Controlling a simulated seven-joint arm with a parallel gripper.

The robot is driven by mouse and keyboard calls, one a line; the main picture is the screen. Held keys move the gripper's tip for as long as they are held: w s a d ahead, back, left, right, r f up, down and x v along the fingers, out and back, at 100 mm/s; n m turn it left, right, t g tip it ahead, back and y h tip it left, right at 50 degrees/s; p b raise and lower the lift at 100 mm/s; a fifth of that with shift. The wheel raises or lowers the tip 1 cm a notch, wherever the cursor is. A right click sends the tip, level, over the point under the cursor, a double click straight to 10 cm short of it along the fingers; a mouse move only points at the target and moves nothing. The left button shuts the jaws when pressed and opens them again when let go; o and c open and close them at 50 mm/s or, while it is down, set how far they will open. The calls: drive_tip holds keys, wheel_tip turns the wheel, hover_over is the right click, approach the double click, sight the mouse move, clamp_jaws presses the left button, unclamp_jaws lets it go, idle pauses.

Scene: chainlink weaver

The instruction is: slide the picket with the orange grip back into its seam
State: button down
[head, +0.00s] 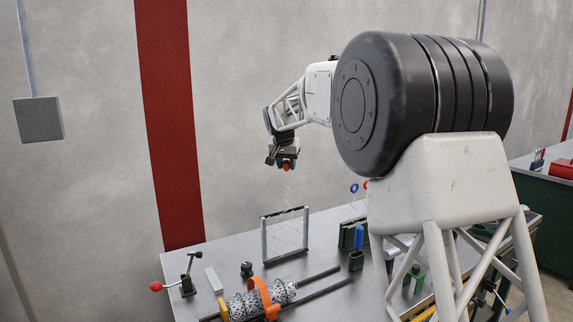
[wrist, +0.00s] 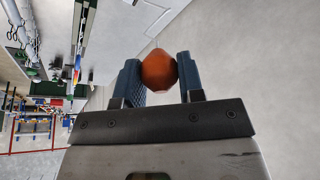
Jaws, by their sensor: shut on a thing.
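My gripper (head: 286,163) is high above the bench, with its fingers pointing down. It is shut on an orange grip (head: 285,166). In the wrist view the orange grip (wrist: 158,73) sits between the two blue fingers of my gripper (wrist: 159,78). A thin, pale zigzag picket (head: 289,187) hangs below the grip in the head view, faint against the wall. Below it stands an upright frame (head: 264,243) with light posts and dark bars, with faint wire mesh inside. The picket's lower end appears above the frame, but the seam is too fine to make out.
The air around my gripper is clear.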

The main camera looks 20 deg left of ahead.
wheel_tip(320, 180, down, 15)
idle(0.3)
drive_tip(key=c, duration=1)
unclamp_jaws()
drive_tip(key=shift+f, duration=0.1)
drive_tip(key=shift+o, duration=1.1)
drive_tip(key=shift+r, duration=0.2)
drive_tip(key=v, duration=0.7)
drive_tip(key=shift+s+r, duration=0.2)
drive_tip(key=shift+r, duration=0.05)
drive_tip(key=shift+d, duration=0.1)
